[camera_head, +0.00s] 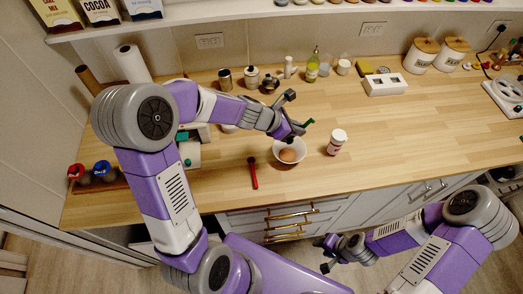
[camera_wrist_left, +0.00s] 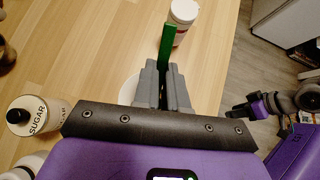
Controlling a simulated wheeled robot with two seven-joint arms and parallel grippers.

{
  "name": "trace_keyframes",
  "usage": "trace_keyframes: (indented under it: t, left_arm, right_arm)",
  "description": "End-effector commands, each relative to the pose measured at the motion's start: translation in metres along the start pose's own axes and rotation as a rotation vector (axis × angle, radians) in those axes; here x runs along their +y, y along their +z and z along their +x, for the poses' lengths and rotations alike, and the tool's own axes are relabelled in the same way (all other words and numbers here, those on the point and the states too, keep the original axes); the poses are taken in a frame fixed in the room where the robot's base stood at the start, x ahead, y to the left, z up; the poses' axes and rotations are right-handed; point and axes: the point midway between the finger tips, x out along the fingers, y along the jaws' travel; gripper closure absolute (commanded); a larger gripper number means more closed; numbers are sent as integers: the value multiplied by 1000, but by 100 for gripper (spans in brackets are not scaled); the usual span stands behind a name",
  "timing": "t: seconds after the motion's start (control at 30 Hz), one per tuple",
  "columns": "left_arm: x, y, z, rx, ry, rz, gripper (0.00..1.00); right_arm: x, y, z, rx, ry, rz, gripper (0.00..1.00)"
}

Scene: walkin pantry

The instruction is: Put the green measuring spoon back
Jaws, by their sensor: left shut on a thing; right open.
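My left gripper (camera_head: 296,126) is above the counter, just over the far side of a white bowl (camera_head: 276,155). It is shut on the green measuring spoon (camera_head: 309,122), whose green end sticks out past the fingertips. In the left wrist view the green spoon (camera_wrist_left: 167,45) shows as a flat green strip rising from between the grey fingers (camera_wrist_left: 163,85); its other end is hidden. My right gripper (camera_head: 327,254) is open and empty, low in front of the drawers.
The bowl holds a brown egg (camera_head: 288,155). Red and blue items (camera_head: 101,169) sit at far left. Bottles and canisters (camera_head: 421,55) line the back. The counter's right middle is clear.

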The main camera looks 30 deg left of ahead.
Motion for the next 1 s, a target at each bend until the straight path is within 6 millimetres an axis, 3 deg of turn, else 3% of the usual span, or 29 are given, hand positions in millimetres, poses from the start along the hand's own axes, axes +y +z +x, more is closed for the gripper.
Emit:
trace_keyframes:
  t: [0.27, 0.47, 0.57, 0.8, 1.0]
  left_arm:
    - [2, -12, -6, 59, -56, 53, 100]
    - [7, -49, -25, 233, -220, 242, 100]
    - [10, -74, -44, 353, -330, 406, 100]
    - [20, -136, -113, 613, -535, 935, 100]
    - [28, -162, -152, 695, -576, 1210, 100]
  right_arm:
    - [-5, 1, -12, 0, 0, 0, 57]
    - [-16, 2, -41, 0, 0, 0, 57]
    - [-22, 3, -59, 0, 0, 0, 57]
    - [-38, 4, -102, 0, 0, 0, 57]
    - [-44, 5, -118, 0, 0, 0, 57]
